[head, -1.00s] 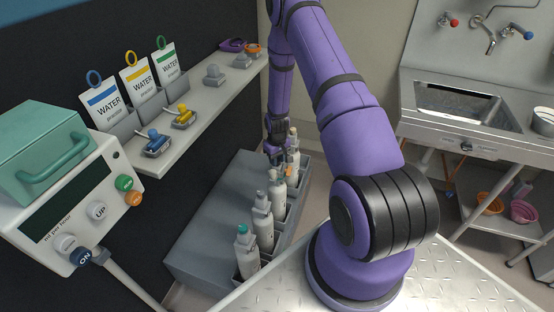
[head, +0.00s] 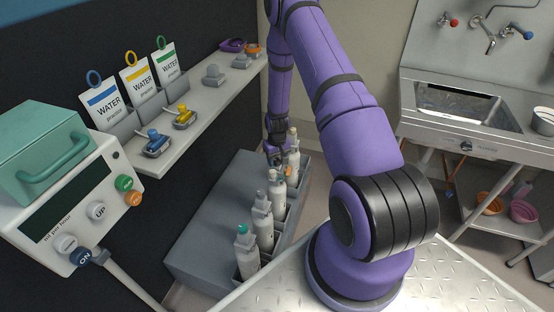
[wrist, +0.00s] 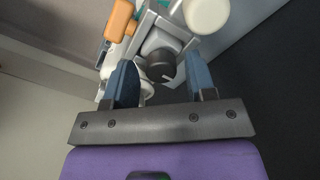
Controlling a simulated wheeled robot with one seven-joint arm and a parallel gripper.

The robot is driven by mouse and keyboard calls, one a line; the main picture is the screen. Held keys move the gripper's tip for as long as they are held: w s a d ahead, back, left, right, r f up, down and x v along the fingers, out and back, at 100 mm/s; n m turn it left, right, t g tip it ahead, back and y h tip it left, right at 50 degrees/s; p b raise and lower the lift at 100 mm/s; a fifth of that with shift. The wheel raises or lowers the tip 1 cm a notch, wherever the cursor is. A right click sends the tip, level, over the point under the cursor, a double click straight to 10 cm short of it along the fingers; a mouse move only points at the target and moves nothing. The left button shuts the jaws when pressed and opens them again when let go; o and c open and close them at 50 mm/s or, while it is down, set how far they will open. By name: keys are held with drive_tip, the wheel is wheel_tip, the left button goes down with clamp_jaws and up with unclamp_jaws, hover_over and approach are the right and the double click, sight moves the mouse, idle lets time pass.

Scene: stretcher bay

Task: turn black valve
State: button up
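In the wrist view a short dark round knob (wrist: 160,66), which looks like the black valve, sits on a grey fitting between the fingers of my gripper (wrist: 163,82). The two blue fingers are spread, with visible gaps on both sides of the knob. I cannot tell how far they reach along it. In the head view my gripper (head: 274,153) is at the far end of the row of bottles, and the valve cannot be made out there.
An orange part (wrist: 120,20) and a cream cap (wrist: 207,15) lie close beyond the fingers. White bottles (head: 262,222) stand in a grey rack (head: 215,235). A shelf (head: 205,110) with water cards is on the left; a sink (head: 455,105) is at right.

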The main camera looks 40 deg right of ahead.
sight(277, 160)
drive_tip(key=shift+r, duration=0.1)
wheel_tip(277, 160, up, 11)
idle(0.7)
drive_tip(key=shift+f, duration=0.2)
